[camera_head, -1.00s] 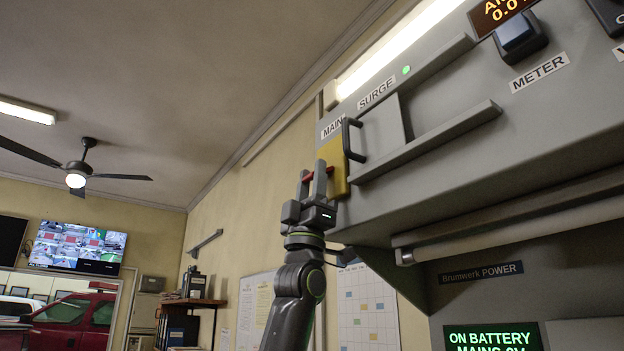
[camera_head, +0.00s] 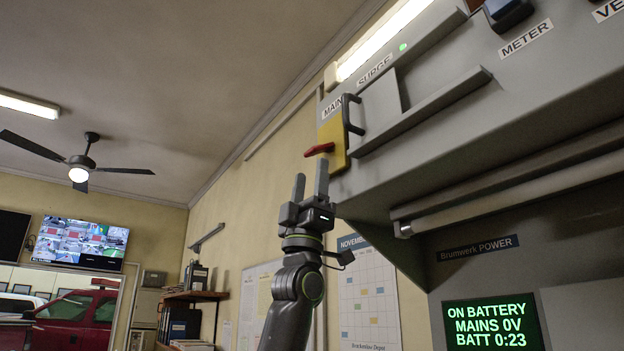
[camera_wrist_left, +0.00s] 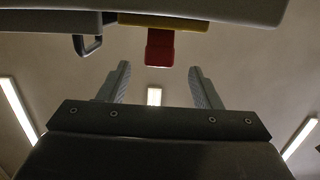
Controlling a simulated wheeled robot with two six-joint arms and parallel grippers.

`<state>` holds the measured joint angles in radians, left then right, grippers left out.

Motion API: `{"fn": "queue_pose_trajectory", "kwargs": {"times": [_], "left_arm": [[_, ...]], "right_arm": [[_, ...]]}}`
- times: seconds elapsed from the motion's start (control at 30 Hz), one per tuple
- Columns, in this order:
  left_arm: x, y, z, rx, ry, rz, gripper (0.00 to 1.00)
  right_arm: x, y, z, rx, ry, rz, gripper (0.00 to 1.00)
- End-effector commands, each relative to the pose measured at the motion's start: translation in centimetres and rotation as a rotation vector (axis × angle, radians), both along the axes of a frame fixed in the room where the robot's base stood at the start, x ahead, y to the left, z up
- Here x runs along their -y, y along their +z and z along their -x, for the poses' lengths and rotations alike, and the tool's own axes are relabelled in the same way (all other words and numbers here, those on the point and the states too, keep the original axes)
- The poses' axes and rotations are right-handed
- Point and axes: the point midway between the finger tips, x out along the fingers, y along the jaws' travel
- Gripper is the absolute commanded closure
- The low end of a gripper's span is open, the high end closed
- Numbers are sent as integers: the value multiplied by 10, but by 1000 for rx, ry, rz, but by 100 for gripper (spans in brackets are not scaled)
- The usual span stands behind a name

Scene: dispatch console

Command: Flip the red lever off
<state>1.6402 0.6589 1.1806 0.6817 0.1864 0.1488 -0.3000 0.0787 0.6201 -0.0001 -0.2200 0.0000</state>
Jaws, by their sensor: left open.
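The red lever (camera_head: 319,149) sticks out to the left from a yellow plate (camera_head: 334,139) under the label MAIN on the grey console. My left gripper (camera_head: 310,184) is open, just below the lever, with its fingers pointing up and apart from it. In the left wrist view the red lever (camera_wrist_left: 160,47) hangs from the yellow plate's edge, beyond and between the two open fingertips (camera_wrist_left: 158,72). Nothing is between the fingers. My right gripper is in neither view.
A black handle (camera_head: 351,113) stands just right of the yellow plate. A grey rail (camera_head: 425,111) runs along the console face. Open room lies left of the gripper.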

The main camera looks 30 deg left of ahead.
Motion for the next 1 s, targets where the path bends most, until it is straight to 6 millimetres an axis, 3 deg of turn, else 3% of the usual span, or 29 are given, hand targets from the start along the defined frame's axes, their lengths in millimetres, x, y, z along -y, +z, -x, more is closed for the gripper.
{"fn": "queue_pose_trajectory", "kwargs": {"times": [0.03,0.6,1.0], "left_arm": [[0,-14,1,0,0,-1,42],[-3,-89,8,0,-1,0,42],[-5,-116,12,0,0,0,42]], "right_arm": [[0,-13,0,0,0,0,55],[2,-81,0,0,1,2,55],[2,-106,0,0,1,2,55]]}}
